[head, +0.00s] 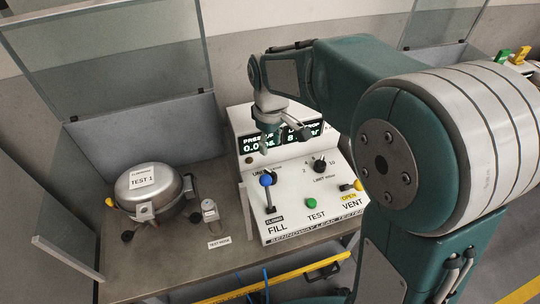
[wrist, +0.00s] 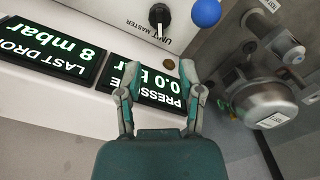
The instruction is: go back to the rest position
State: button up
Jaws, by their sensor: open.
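My gripper (head: 284,140) hangs in front of the leak tester's (head: 292,190) displays, its fingers apart with nothing between them. In the wrist view my gripper (wrist: 161,92) shows two spread fingers, with a lit pressure display (wrist: 155,85) behind them. My green arm reaches in from the right and covers part of the tester's displays and right side. I cannot tell the exact gap between fingertips and panel; no contact is clear.
A blue-knobbed FILL lever (head: 267,181), labelled CLOSED, a green TEST button (head: 311,203) and a yellow VENT handle (head: 357,185), labelled OPEN, are on the panel. A silver TEST 1 vessel (head: 143,195) stands left on the bench. Clear panels (head: 110,50) rise behind.

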jog(key=shift+r, duration=0.65)
jog(key=s+d+r+m+t, duration=0.2)
jog(key=s+d, duration=0.4)
jog(key=s, duration=0.3)
jog(key=s+d+r+m+t, duration=0.3)
jog(key=s+d+r+m, duration=0.2)
jog(key=s, duration=0.5)
jog(key=shift+d+m+t, duration=0.3)
jog(key=shift+d+m, duration=0.8)
jog(key=shift+m, duration=0.1)
jog(key=shift+s, duration=0.1)
